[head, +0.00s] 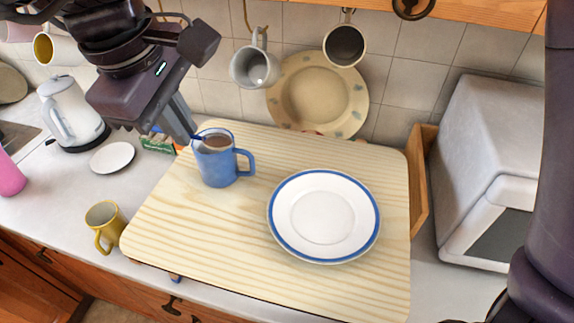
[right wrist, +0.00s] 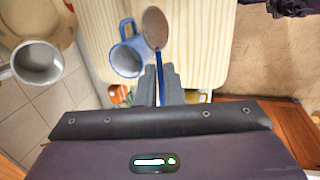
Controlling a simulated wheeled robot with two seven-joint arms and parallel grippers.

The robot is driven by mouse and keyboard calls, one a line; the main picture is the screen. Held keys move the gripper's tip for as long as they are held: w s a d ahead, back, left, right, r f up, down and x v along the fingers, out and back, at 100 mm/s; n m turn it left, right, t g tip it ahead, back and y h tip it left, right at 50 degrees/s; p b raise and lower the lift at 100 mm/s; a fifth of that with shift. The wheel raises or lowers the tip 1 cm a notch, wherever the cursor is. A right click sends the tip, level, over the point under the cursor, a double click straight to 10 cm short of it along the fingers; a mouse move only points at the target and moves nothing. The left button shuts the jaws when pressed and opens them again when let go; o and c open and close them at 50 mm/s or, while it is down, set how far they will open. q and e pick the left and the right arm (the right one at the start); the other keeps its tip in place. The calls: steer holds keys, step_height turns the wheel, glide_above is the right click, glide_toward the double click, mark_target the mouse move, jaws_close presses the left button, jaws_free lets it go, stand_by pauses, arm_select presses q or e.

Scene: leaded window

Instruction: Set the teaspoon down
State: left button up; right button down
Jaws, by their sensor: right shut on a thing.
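My right gripper (head: 188,138) reaches in from the upper left of the head view and is shut on the blue handle of the teaspoon (head: 197,137). In the right wrist view the teaspoon (right wrist: 155,28) extends up from between the fingers of my right gripper (right wrist: 160,72), its brownish bowl pointing away. The bowl shows beside the rim of the blue mug (right wrist: 127,60). In the head view it lines up with the opening of the blue mug (head: 218,172); its height above the mug is hard to tell. My left gripper is not in view.
The wooden board (head: 195,235) carries the mug and a white plate (head: 323,215) with a blue rim; its front left is bare. A yellow mug (head: 104,224), small saucer (head: 112,158) and kettle (head: 70,115) stand left. A grey mug (head: 254,68) hangs behind.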

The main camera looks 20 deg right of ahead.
glide_above(216, 222)
steer(key=f, duration=1.4)
steer(key=shift+s+a+f+p, duration=0.25)
steer(key=shift+a+f+p, duration=0.05)
steer(key=shift+p, duration=0.1)
step_height(216, 222, down, 4)
steer(key=shift+r+p, duration=0.15)
steer(key=shift+p, duration=0.2)
steer(key=shift+f, duration=0.55)
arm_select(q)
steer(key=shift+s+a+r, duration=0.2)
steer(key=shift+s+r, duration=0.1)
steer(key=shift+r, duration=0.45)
